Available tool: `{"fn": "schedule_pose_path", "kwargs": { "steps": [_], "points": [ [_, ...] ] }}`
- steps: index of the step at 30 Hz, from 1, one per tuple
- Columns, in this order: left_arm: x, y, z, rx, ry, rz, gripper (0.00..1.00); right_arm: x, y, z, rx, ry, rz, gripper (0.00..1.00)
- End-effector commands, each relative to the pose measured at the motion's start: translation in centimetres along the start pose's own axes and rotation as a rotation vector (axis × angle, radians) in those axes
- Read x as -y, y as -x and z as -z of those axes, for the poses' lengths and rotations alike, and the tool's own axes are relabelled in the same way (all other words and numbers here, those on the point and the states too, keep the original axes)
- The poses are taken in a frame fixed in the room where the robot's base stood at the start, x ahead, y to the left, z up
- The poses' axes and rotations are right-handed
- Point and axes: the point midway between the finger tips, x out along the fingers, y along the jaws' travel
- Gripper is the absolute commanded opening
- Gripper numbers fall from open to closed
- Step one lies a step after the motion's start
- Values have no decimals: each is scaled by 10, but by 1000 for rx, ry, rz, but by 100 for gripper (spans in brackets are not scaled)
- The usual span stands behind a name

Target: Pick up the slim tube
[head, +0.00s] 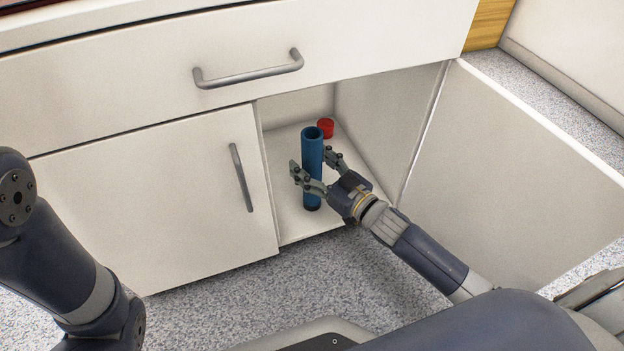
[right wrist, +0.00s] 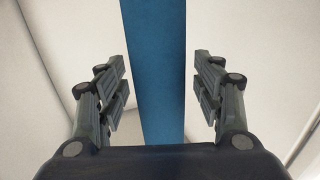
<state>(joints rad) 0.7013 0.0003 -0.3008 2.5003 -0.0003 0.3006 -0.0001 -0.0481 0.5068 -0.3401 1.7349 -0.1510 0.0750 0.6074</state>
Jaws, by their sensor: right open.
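The slim tube (head: 312,165) is blue, tall and open at the top. It stands upright on the cabinet floor, inside the open right compartment. My right gripper (head: 313,172) is open, with a finger on each side of the tube. In the right wrist view the tube (right wrist: 155,70) runs between the two fingers (right wrist: 160,92), with a visible gap on both sides. The fingers partly cover the tube in the head view. My left arm shows at the left edge of the head view, but its gripper is out of view.
A small red round object (head: 325,128) stands behind the tube. The open cabinet door (head: 520,180) is right of my right arm. A closed door (head: 150,195) is on the left, and a closed drawer (head: 240,50) is above. Speckled floor (head: 330,270) lies in front.

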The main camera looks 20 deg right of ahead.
Motion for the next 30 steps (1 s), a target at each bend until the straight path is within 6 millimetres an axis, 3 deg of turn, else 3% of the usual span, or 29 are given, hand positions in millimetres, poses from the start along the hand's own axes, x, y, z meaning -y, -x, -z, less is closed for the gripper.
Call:
{"fn": "schedule_pose_path", "kwargs": {
  "steps": [7,14,30],
  "points": [
    [0,0,0,0,0,0,40,0,-1,1,1,0,0,59],
    [0,0,0,1,0,0,40,0,-1,0,0,0,0,8],
    [2,-9,-4,2,0,0,40,0,-1,11,-2,-1,0,7]
  ]
}}
